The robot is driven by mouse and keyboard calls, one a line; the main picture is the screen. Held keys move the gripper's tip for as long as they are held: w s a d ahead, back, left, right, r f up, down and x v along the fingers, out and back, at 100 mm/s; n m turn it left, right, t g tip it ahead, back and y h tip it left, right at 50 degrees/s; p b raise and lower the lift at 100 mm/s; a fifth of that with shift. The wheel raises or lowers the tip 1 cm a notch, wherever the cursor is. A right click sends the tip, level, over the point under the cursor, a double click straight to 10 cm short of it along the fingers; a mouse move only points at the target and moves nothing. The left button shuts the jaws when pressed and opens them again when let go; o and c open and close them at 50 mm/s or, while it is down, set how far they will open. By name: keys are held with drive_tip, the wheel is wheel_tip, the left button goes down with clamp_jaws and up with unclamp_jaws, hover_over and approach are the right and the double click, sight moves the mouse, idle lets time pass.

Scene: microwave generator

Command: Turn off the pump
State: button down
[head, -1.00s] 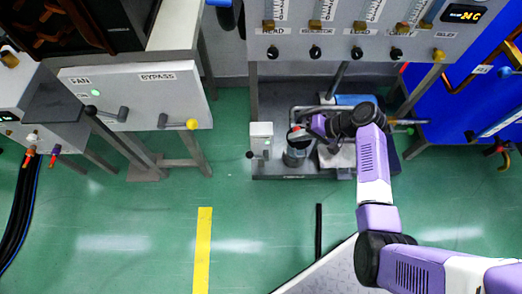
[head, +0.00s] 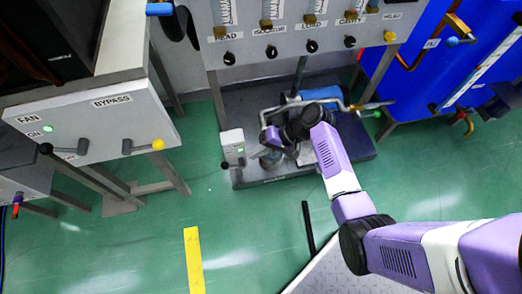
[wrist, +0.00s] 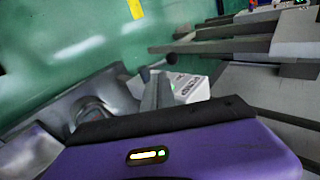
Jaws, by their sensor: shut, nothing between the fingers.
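The pump unit stands on a dark skid under the labelled panel; its blue body (head: 320,94) shows behind my arm. A small white switch box (head: 232,140) stands at the skid's left corner, with a black-knobbed lever (head: 226,165) at its lower left. My gripper (head: 258,154) is shut and empty, just right of the box. In the wrist view my fingers (wrist: 158,90) overlap the box's left part; I cannot tell whether they touch it.
The FAN and BYPASS panel (head: 95,125) with two levers is at the left. The flow-meter panel (head: 300,45) overhangs the skid. A blue tank (head: 425,70) stands at the right. Green floor (head: 140,235) is open in front, with a yellow stripe (head: 193,260).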

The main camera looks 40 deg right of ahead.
sight(229, 165)
drive_tip(key=x, duration=0.2)
drive_tip(key=b+x, duration=0.1)
drive_tip(key=x, duration=0.1)
drive_tip(key=b+x, duration=0.1)
drive_tip(key=x, duration=0.2)
drive_tip(key=shift+w+a+r, duration=0.25)
drive_tip(key=shift+a, duration=0.05)
drive_tip(key=shift+w+a+f+b, duration=0.1)
drive_tip(key=shift+w+a+b, duration=0.25)
drive_tip(key=shift+a, duration=0.15)
drive_tip(key=shift+a+p, duration=0.1)
drive_tip(key=shift+p, duration=0.3)
